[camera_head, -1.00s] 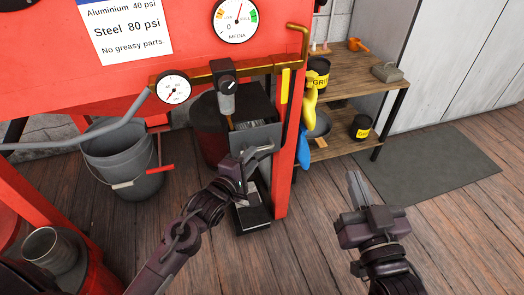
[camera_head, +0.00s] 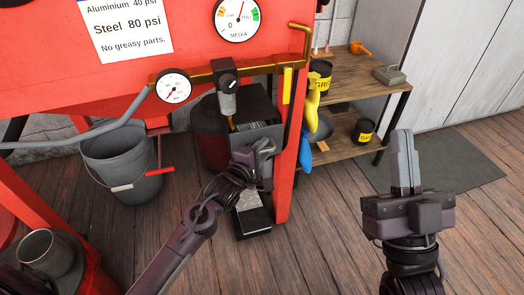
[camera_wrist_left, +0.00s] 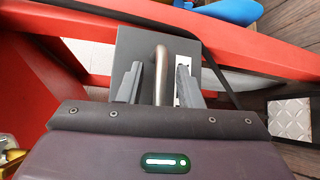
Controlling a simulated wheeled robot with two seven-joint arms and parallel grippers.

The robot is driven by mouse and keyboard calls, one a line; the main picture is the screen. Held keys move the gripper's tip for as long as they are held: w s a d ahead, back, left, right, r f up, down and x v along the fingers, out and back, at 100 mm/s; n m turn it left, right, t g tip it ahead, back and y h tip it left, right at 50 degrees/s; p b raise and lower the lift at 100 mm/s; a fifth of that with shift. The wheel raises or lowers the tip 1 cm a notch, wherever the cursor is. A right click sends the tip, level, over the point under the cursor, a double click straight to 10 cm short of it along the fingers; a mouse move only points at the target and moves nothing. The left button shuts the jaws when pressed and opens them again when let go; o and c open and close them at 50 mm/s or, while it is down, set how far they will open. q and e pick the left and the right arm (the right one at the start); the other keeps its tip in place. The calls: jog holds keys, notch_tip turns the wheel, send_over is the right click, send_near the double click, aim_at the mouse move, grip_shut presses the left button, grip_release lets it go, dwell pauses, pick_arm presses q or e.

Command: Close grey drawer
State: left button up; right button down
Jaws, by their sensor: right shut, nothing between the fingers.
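The grey drawer (camera_head: 265,143) sits under the red cabinet in the head view, and its top and front show past my left gripper. My left gripper (camera_head: 262,152) is at the drawer's front. In the left wrist view the drawer's flat grey front (camera_wrist_left: 130,48) has a metal bar handle (camera_wrist_left: 161,75). The fingers of my left gripper (camera_wrist_left: 157,82) are apart, one on each side of the handle, with gaps visible. My right gripper (camera_head: 403,140) is shut and empty over the floor at the right, away from the drawer.
A red cabinet leg (camera_head: 288,165) stands just right of the drawer. A black pedal-like box (camera_head: 252,222) with a metal plate is on the floor below. A grey bucket (camera_head: 122,165) stands left. A wooden shelf (camera_head: 350,92) is behind right.

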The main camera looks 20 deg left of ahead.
pick_arm(q)
grip_shut()
